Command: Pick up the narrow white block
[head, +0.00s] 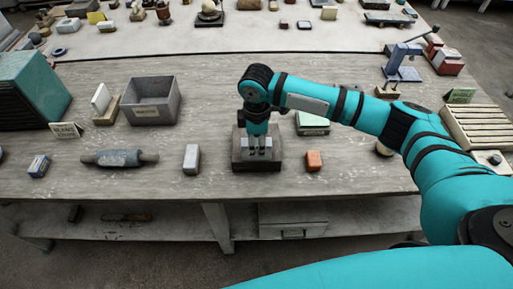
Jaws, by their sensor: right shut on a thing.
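My right gripper (259,153) points down over a dark square block or tray (240,161) near the table's front edge. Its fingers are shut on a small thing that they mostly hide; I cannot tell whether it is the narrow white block. A narrow pale block (191,159) lies on the table to the left, apart from the gripper. Another white block (102,98) leans on a wooden stand further back left. My left gripper is not in view.
An orange block (314,160) lies just right of the gripper. A grey rolling-pin-like object (120,158) and a blue block (39,166) lie at left. An open grey bin (176,108) stands behind. A slatted wooden tray (478,126) is at right.

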